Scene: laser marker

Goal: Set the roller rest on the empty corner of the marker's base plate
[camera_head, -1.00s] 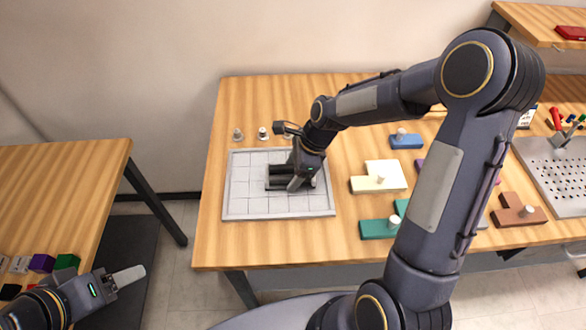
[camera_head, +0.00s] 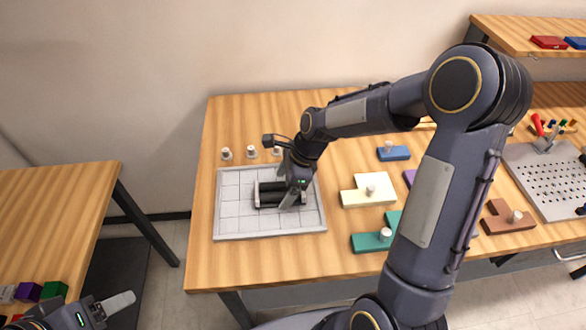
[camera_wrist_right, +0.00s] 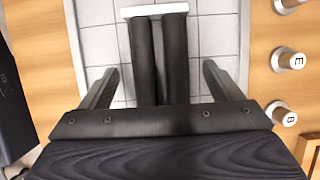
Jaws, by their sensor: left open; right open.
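The roller rest (camera_head: 267,194), a pair of dark parallel rollers with pale end pieces, is over the pale gridded plate (camera_head: 228,226) and appears to sit on it. It also shows in the right wrist view, with its rollers (camera_wrist_right: 145,50) and white end piece (camera_wrist_right: 154,11). My right gripper (camera_head: 290,200) is open at the rest. In the right wrist view its two fingers (camera_wrist_right: 160,80) stand on either side of the rollers, with gaps between. The arm hides part of the rest in the head view. My left gripper (camera_head: 112,307) is open and empty at the lower left, partly cut off.
Several white pegs (camera_head: 251,151) stand behind the plate; lettered ones (camera_wrist_right: 292,59) show in the right wrist view. Knobbed shapes, including cream (camera_head: 354,198), teal (camera_head: 366,242) and brown (camera_head: 500,222) ones, lie to the right. A perforated plate (camera_head: 548,180) is farther right.

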